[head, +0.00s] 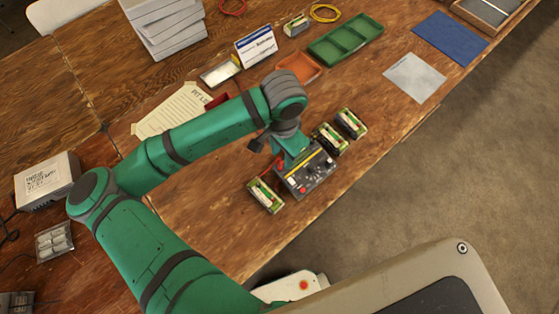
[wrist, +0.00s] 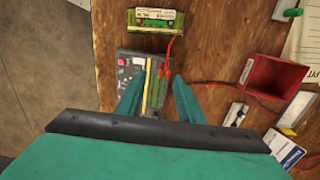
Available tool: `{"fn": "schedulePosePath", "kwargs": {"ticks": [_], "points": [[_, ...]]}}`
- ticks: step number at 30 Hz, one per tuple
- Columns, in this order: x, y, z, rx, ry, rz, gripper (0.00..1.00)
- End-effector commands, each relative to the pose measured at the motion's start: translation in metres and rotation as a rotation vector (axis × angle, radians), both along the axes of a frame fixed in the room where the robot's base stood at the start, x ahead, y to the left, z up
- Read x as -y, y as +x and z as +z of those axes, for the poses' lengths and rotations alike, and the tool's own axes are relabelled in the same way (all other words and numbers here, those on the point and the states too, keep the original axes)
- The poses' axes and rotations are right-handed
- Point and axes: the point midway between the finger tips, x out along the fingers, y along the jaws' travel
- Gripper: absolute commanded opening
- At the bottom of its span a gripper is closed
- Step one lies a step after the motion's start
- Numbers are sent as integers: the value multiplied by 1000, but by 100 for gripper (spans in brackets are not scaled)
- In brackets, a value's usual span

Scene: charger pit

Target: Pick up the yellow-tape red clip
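My gripper (wrist: 160,80) is open, with its two teal fingers pointing down over the right edge of the charger unit (wrist: 129,72). The unit has a dark panel with knobs and a yellow stripe, and it also shows in the head view (head: 318,175). A red clip on a red lead (wrist: 169,50) lies just beyond the fingertips, between the unit and a green-framed battery (wrist: 155,20). I cannot make out yellow tape on this clip. The fingers look apart from it. In the head view, my gripper (head: 290,158) hides part of the unit.
In the head view, one battery (head: 265,196) lies left of the unit and two more (head: 328,138) (head: 351,123) lie to its right. A red bin (wrist: 272,77) stands right in the wrist view. A green tray (head: 345,38) is at the back. The table's front edge is close.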

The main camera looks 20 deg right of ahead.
Motion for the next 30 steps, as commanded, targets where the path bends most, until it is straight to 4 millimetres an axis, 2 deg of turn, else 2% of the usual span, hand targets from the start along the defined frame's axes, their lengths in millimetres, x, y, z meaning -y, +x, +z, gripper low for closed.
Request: {"fn": "schedulePosePath", "kwargs": {"ticks": [12,21,22,26,30], "points": [[-4,5,-47,-1,0,1,34],[-4,5,-52,0,0,0,34],[-4,5,-52,0,0,0,30],[-4,5,-52,0,0,0,0],[-4,5,-52,0,0,0,0]]}}
